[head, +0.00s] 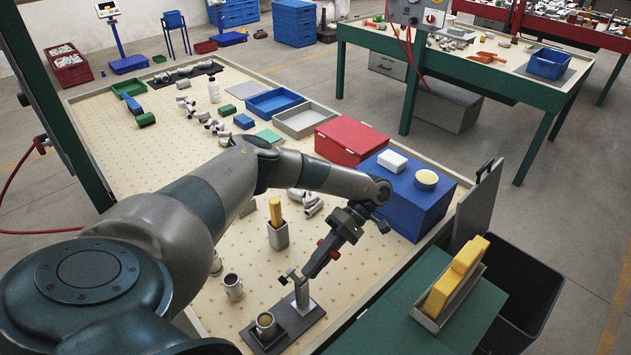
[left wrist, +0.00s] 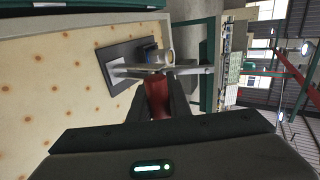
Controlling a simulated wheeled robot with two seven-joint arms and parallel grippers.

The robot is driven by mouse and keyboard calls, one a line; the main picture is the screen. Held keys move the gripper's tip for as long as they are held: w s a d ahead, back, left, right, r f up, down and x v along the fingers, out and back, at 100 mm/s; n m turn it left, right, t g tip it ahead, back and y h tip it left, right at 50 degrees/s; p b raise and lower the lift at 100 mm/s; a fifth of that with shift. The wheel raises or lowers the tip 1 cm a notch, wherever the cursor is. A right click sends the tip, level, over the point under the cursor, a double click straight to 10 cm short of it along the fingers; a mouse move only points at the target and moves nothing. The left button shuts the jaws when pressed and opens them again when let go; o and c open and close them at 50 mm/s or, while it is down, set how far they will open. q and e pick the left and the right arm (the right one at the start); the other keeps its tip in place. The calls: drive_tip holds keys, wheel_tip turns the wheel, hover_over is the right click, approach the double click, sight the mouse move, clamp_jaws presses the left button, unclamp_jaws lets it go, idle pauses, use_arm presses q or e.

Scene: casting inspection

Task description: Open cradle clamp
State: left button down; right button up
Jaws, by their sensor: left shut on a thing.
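The cradle clamp stands on a dark base plate (head: 304,328) at the front edge of the table, with an upright grey clamp post (head: 302,296). A metal round casting (head: 265,326) sits in the cradle beside the post. The left wrist view shows the plate (left wrist: 114,84), the casting's ring (left wrist: 167,57) and the clamp's grey bar (left wrist: 188,70). My left gripper (head: 311,270) reaches down to the top of the clamp. It is shut on the red clamp handle (left wrist: 158,98), which lies between its fingers (left wrist: 157,90). The handle's grip is mostly hidden in the head view. My right gripper is not in view.
A metal cup (head: 233,287) and a holder with a yellow block (head: 277,236) stand left of the clamp. A blue box (head: 405,205) and red box (head: 348,143) stand behind. A green side table (head: 400,300) with a yellow-block tray (head: 425,320) is at right.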

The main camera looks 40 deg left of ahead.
use_arm(q)
drive_tip(key=shift+f, duration=0.15)
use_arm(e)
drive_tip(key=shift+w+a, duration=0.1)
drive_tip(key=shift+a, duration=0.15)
use_arm(q)
drive_tip(key=c, duration=1.8)
unclamp_jaws()
drive_tip(key=shift+c, duration=0.2)
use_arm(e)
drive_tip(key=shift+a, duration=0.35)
use_arm(q)
drive_tip(key=shift+w, duration=0.1)
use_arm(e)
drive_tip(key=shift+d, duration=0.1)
